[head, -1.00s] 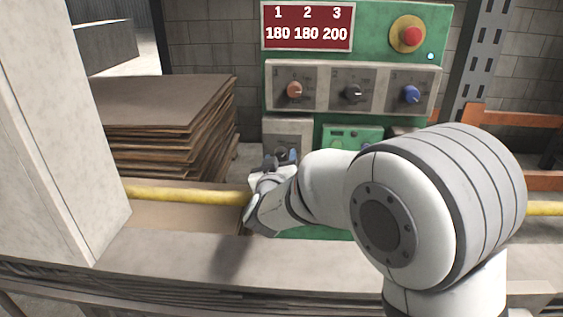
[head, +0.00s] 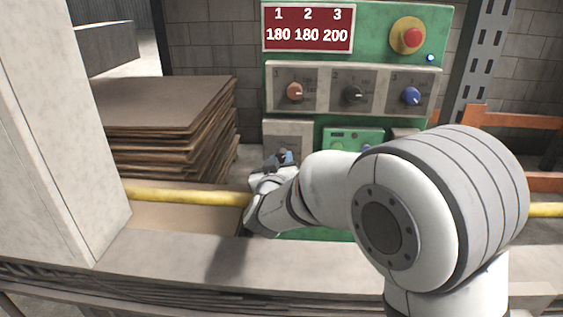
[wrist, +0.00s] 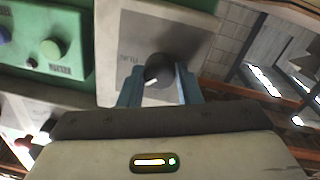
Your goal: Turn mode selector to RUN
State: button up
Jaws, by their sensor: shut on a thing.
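The mode selector, a dark round knob (wrist: 160,68), sits on a pale grey plate (wrist: 125,28) in the wrist view. The plate also shows low on the green panel in the head view (head: 288,132). My gripper (wrist: 160,86) has its blue fingers on either side of the knob and is shut on it. A white mark shows on the knob's lower left side, towards faint lettering on the plate that may read RUN. In the head view my gripper (head: 283,157) is at the plate, and it hides the knob.
Above are three dials, orange (head: 294,92), black (head: 353,93) and blue (head: 411,95), and a red emergency button (head: 411,37). A yellow rail (head: 185,195) runs across in front. Stacked brown sheets (head: 160,115) stand at left, and a pale post (head: 60,130) is nearer.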

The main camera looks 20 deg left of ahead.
jog(key=m+b, duration=0.2)
jog(key=m, duration=0.2)
jog(key=shift+m+b, duration=0.3)
jog(key=shift+b, duration=0.1)
jog(key=shift+r+m+g+b, duration=0.15)
jog(key=shift+m+g+b, duration=0.15)
jog(key=shift+m+b, duration=1.2)
jog(key=shift+r+m+p, duration=0.1)
jog(key=shift+m+p, duration=0.25)
jog(key=shift+m, duration=0.25)
jog(key=o, duration=1)
jog(key=s, duration=0.2)
jog(key=s+d+p, duration=0.1)
jog(key=s, duration=0.4)
jog(key=shift+s+d+p, duration=0.25)
jog(key=shift+d+p, duration=0.05)
jog(key=shift+p, duration=0.05)
